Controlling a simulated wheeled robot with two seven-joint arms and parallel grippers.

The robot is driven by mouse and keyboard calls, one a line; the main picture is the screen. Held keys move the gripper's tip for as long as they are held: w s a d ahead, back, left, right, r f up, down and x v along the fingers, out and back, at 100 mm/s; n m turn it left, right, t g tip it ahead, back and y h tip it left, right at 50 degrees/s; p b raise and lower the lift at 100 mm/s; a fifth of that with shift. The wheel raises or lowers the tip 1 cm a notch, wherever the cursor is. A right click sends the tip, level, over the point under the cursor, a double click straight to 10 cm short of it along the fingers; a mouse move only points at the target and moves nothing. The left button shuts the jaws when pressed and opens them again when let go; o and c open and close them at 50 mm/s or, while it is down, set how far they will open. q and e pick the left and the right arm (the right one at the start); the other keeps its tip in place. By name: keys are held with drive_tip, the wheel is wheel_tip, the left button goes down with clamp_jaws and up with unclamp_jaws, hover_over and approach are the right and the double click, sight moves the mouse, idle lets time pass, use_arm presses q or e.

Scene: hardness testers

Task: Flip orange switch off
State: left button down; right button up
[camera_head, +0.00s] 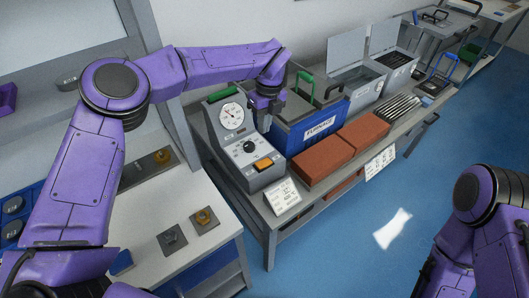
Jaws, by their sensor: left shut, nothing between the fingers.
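The orange switch (263,164) sits on the lower front panel of a grey tester (244,160) with a round white dial and a black knob. Whether it is tilted on or off is too small to tell. My left arm reaches across from the left above the tester. My left gripper (266,112) points down beside the tester's upper right side, above and behind the orange switch, apart from it. It is shut and empty; its fingertips are small and dark here. Of my right arm, only purple links show at the lower right; its gripper is out of view.
A blue furnace box (313,126) stands right of the tester, close to my left gripper. Red-brown bricks (323,162) and a white card (282,197) lie on the grey bench. A left-hand table (190,206) holds small samples. Blue floor is open at front right.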

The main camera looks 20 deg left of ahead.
sight(260, 164)
use_arm(q)
drive_tip(key=f+p, duration=0.1)
drive_tip(key=f, duration=0.3)
drive_tip(key=s+f+p, duration=0.1)
drive_tip(key=f, duration=0.4)
drive_tip(key=a+f+p, duration=0.1)
drive_tip(key=f, duration=0.3)
drive_tip(key=shift+s+f+p, duration=0.15)
drive_tip(key=shift+f+p, duration=0.15)
drive_tip(key=shift+f, duration=0.2)
